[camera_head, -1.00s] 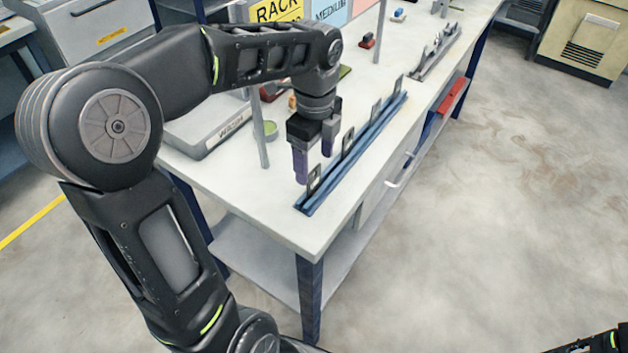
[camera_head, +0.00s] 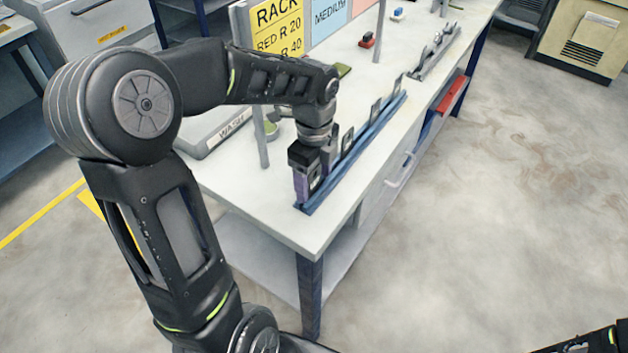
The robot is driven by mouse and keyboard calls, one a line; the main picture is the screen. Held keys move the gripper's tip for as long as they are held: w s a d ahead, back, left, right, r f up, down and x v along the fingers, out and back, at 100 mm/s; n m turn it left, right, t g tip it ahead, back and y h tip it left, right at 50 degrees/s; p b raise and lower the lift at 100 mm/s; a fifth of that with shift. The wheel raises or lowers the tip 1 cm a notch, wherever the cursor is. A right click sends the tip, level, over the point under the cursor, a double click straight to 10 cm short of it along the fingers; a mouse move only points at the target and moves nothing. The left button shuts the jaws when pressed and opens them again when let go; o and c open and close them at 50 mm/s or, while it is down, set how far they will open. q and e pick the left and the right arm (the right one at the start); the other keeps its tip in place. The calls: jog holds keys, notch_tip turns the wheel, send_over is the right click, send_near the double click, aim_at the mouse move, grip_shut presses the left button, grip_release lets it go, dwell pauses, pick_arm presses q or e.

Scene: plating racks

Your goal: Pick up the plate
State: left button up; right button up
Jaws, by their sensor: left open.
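A long blue rack (camera_head: 355,155) lies along the front edge of the white workbench. Several small grey plates with holes stand upright in it. The nearest plate (camera_head: 315,177) is at the rack's near end, and others stand further back, such as one plate (camera_head: 347,139) and another plate (camera_head: 375,109). My left gripper (camera_head: 312,180) points down at the near end, its purple-tipped fingers open around the nearest plate. Part of that plate is hidden by the gripper. I cannot tell whether the fingers touch it. My right gripper is out of view; only part of that arm shows at bottom right.
A grey post (camera_head: 259,125) stands behind my left gripper, beside a grey tray labelled WASH (camera_head: 215,143). A yellow RACK sign (camera_head: 277,28) stands behind. A grey rack (camera_head: 436,50) holds pieces further along the bench.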

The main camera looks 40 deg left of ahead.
pick_arm(q)
jog(key=shift+c, duration=0.3)
grip_shut()
dwell(0.8)
